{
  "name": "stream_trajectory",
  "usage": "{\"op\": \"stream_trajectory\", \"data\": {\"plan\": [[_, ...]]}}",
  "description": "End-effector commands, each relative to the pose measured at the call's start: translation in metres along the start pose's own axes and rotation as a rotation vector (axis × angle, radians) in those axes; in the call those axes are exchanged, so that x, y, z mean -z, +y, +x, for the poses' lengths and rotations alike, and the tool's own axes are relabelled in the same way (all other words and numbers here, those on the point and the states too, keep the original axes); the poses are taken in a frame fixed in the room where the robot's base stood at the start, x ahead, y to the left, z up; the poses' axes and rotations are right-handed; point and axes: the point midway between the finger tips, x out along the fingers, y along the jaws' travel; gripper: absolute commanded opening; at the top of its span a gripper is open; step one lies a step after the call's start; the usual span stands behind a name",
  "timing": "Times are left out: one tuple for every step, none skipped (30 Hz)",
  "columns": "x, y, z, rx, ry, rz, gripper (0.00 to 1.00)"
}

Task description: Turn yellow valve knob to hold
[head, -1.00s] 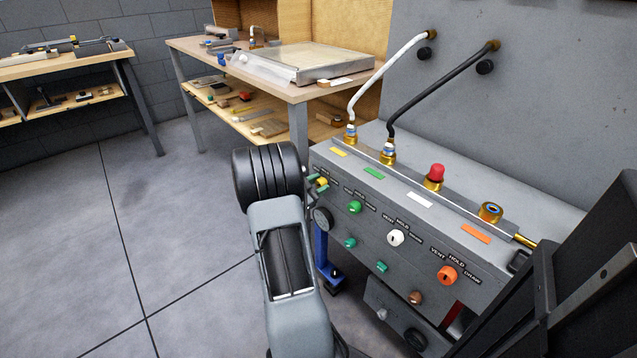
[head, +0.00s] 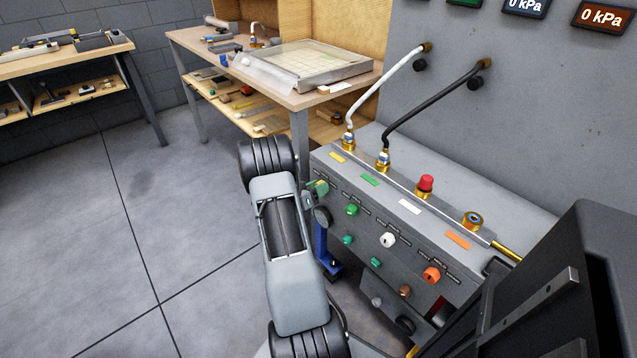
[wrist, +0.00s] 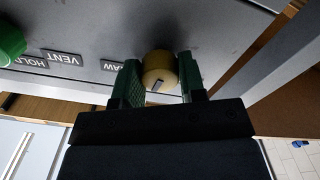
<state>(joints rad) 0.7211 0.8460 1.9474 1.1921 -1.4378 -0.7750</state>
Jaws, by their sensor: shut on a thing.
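The yellow valve knob (wrist: 160,68) sits on the grey panel face (wrist: 215,25) in the wrist view. My gripper (wrist: 163,84) is shut on it, with one green finger on each side. A short dark mark on the knob's front points roughly toward the label row, slightly tilted. The label straight past the knob is hidden by my gripper, so the exact setting cannot be read. In the head view my gripper (head: 316,191) is at the panel's left end, and the knob is mostly hidden.
Green (head: 351,210), white (head: 387,240) and orange (head: 431,275) knobs run along the panel (head: 462,270), with smaller knobs below. Hoses rise from its top. Displays above read 0 kPa (head: 602,16). A workbench (head: 283,92) stands behind; floor at left is clear.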

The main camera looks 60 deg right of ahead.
Motion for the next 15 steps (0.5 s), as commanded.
{"op": "stream_trajectory", "data": {"plan": [[-0.0005,0.0017,-0.0002,-0.001,-0.005,-0.027,0.14],[-0.0006,0.0017,-0.0002,-0.001,-0.005,-0.042,0.14],[-0.0007,0.0017,-0.0002,-0.002,-0.004,-0.057,0.14],[-0.0009,0.0016,-0.0002,-0.002,-0.004,-0.070,0.14],[-0.0011,0.0016,-0.0002,-0.002,-0.005,-0.080,0.14],[-0.0014,0.0015,-0.0002,-0.002,-0.005,-0.092,0.14],[-0.0017,0.0014,-0.0002,-0.002,-0.005,-0.101,0.14],[-0.0019,0.0014,-0.0002,-0.002,-0.005,-0.109,0.14],[-0.0021,0.0013,-0.0002,-0.002,-0.005,-0.117,0.14],[-0.0022,0.0012,-0.0002,-0.002,-0.005,-0.122,0.14],[-0.0023,0.0012,-0.0002,-0.002,-0.005,-0.126,0.14],[-0.0025,0.0011,-0.0002,-0.002,-0.005,-0.132,0.14],[-0.0026,0.0011,-0.0001,-0.002,-0.005,-0.135,0.14],[-0.0027,0.0011,-0.0001,-0.002,-0.005,-0.137,0.14],[-0.0028,0.0010,-0.0001,-0.002,-0.005,-0.140,0.14]]}}
